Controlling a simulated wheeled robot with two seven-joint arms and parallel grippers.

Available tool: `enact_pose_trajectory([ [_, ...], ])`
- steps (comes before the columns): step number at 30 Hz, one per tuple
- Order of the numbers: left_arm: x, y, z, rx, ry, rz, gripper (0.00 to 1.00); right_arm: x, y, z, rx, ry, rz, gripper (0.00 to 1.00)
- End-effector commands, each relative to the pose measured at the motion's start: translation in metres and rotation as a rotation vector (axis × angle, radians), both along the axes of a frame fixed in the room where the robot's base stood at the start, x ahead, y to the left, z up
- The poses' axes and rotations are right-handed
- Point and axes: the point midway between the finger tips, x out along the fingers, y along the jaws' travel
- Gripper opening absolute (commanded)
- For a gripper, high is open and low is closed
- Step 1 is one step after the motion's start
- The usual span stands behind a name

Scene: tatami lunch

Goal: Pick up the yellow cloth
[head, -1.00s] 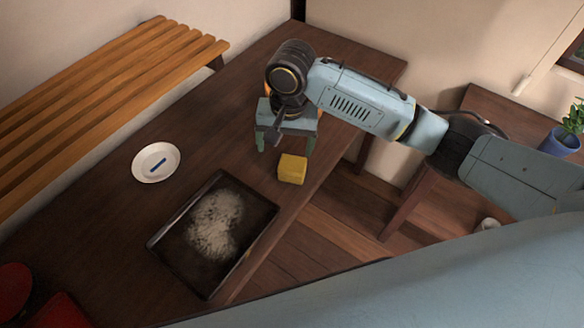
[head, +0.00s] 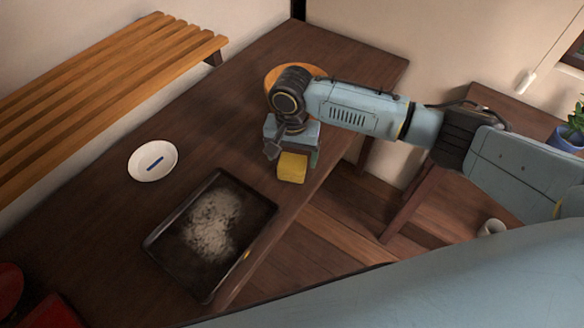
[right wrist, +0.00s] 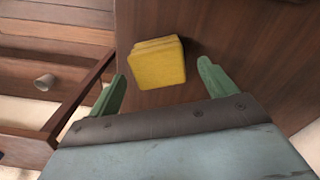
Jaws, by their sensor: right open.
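The yellow cloth (head: 292,168) is a small folded block lying on the dark wooden table, near its front edge. It also shows in the right wrist view (right wrist: 158,64), just beyond and between my fingertips. My right gripper (head: 290,158) is over the table right at the cloth, partly hidden by its own wrist in the head view. Its green fingers (right wrist: 162,82) are spread wide with nothing between them. They look apart from the cloth. My left gripper is not in view.
A dark tray (head: 160,243) with a pale powdery patch lies left of the cloth. A white dish (head: 153,174) with a blue strip stands farther left. A round wooden item (head: 272,76) is behind my right wrist. A slatted bench (head: 100,92) stands along the wall.

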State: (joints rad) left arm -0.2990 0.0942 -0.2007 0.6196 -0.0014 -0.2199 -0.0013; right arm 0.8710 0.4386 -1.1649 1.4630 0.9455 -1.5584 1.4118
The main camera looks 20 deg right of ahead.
Motion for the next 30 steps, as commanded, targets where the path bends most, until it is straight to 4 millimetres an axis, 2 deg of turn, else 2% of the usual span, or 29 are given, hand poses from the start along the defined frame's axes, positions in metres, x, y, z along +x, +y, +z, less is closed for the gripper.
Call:
enact_pose_trajectory([
  [1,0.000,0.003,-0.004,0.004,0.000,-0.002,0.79,-0.002,0.000,-0.011,-0.002,0.002,-0.001,0.84],
  [6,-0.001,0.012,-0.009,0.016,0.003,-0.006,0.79,-0.002,0.000,-0.030,-0.001,0.000,-0.001,0.84],
  [14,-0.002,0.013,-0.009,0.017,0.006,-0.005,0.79,-0.002,0.000,-0.032,0.000,0.000,0.000,0.84],
  [17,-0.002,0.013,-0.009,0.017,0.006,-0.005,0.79,-0.002,0.000,-0.032,0.000,0.000,0.000,0.73],
  [25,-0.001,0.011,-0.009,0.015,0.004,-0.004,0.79,-0.002,0.000,-0.032,0.000,0.000,0.000,0.38],
  [27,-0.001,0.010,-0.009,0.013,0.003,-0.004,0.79,-0.002,0.000,-0.032,0.000,-0.001,0.000,0.32],
  [30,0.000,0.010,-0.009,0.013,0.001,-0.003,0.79,-0.002,0.000,-0.032,0.000,-0.001,0.000,0.32],
])
